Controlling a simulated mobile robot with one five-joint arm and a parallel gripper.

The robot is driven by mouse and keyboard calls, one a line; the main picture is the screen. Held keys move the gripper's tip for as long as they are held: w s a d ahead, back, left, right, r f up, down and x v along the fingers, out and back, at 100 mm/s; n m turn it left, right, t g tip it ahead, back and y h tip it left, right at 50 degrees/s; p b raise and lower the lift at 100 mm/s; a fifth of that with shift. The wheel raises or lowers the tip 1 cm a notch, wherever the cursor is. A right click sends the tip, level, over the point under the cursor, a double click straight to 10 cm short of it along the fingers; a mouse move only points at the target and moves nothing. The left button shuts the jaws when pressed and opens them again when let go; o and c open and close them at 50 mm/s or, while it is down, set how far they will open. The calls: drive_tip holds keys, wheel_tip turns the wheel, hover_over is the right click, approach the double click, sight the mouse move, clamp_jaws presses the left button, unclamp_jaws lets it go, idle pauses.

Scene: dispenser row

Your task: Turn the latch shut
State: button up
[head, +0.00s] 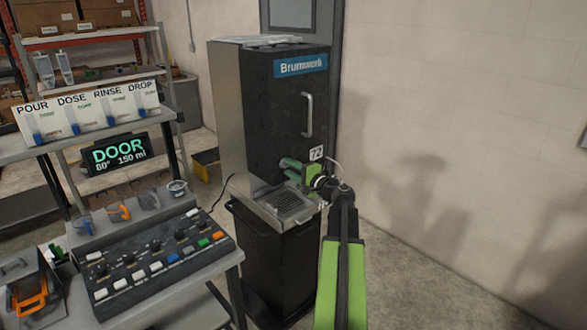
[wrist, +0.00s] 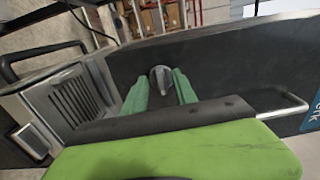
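The latch (wrist: 161,78) is a small grey knob with a raised ridge on the dark door (wrist: 215,60) in the wrist view. My gripper (wrist: 160,88) has two green fingers, one on each side of the latch, with some gap showing between them and it. I cannot tell whether the fingertips reach past the knob. In the head view my gripper (head: 286,168) is at the lower part of the black door (head: 275,120) of the Brumwerk machine, and hides the latch there. The door looks closed.
A metal door handle (head: 308,114) stands out above my gripper. A drip tray (head: 285,205) juts out just below it. A control panel (head: 150,260) with several buttons and a display reading DOOR (head: 120,153) stand on the left. The floor at right is clear.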

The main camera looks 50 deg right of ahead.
drive_tip(key=s+a, duration=0.1)
drive_tip(key=s, duration=1.6)
drive_tip(key=shift+s, duration=0.2)
drive_tip(key=shift+a, duration=0.1)
